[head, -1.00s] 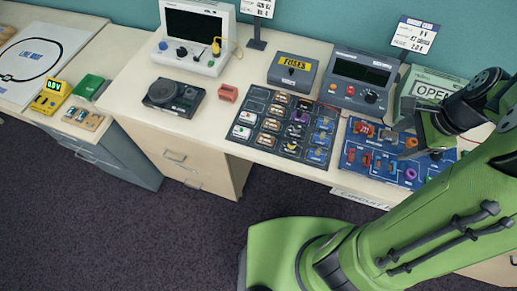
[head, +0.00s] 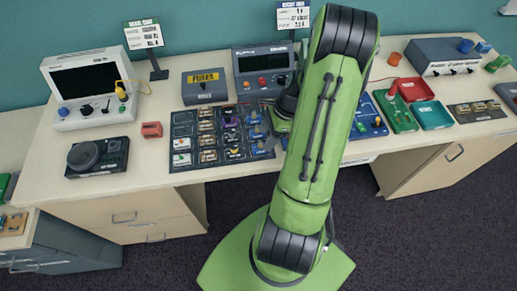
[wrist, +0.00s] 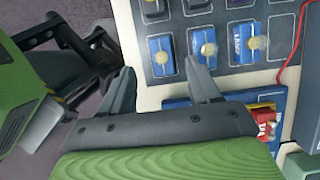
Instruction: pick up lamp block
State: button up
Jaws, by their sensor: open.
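The dark parts tray (head: 187,165) lies on the table left of my arm, with several small blocks in its compartments. I cannot tell for certain which one is the lamp block. My gripper (wrist: 162,86) is open and empty, its fingertips just short of these two blocks in the picture. In the head view my arm mostly hides the gripper, near the tray's right edge.
A blue circuit board (head: 368,120) with a red block (wrist: 265,118) lies right of the tray, partly behind my arm. A red wire (wrist: 293,75) runs beside the tray. A fuse box (head: 205,87) and a meter (head: 262,68) stand behind. Red and green bins (head: 433,114) stand at right.

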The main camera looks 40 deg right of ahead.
aim_at(262, 145)
jog(key=x, duration=0.5)
jog(key=shift+d+f, duration=0.15)
jog(key=shift+f, duration=0.25)
jog(key=shift+r, duration=0.1)
jog(key=c, duration=1.1)
